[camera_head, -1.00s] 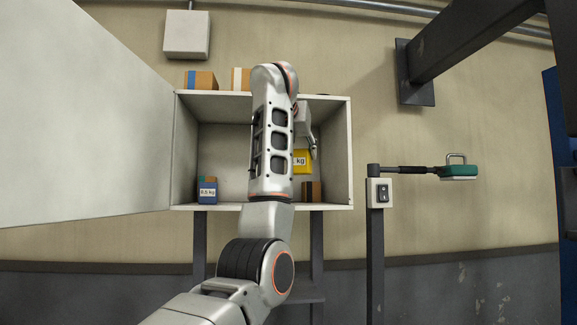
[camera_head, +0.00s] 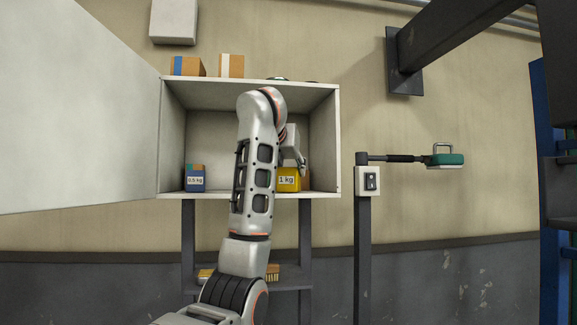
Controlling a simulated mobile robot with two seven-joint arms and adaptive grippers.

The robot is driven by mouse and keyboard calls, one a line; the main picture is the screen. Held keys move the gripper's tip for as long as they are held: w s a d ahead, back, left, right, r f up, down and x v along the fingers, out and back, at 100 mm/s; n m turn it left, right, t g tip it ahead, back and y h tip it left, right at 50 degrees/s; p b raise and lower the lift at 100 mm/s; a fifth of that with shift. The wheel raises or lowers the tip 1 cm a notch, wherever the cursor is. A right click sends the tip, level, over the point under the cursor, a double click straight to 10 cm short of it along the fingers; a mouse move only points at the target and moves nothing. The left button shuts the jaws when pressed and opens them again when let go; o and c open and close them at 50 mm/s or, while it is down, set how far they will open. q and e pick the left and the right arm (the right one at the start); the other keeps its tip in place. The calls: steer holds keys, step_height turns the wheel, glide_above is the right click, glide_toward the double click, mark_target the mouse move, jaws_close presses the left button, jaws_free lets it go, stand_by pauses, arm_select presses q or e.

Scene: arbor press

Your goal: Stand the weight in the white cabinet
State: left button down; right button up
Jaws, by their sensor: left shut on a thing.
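The yellow weight (camera_head: 288,181), labelled 1 kg, is upright inside the white cabinet (camera_head: 323,140), in its right half. My left gripper (camera_head: 302,168) reaches into the cabinet and is shut on the weight from above. My forearm hides part of the gripper and the weight's left side. The weight's base is at or just above the cabinet floor; I cannot tell if it touches. My right gripper is not in view.
The cabinet door (camera_head: 75,110) stands open at the left. Cardboard boxes (camera_head: 231,66) sit on top. A post with a switch (camera_head: 371,181) and a green-headed tool (camera_head: 445,160) stand to the right.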

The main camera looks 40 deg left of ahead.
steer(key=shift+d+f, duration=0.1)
arm_select(q)
steer(key=c, duration=1.5)
jaws_free()
steer(key=shift+f, duration=0.15)
steer(key=shift+o, duration=1)
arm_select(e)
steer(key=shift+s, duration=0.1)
arm_select(q)
steer(key=shift+s+d+r, duration=0.1)
steer(key=shift+s+r, duration=0.1)
steer(key=shift+r, duration=0.05)
steer(key=b+v, duration=1.1)
steer(key=shift+s+d, duration=0.2)
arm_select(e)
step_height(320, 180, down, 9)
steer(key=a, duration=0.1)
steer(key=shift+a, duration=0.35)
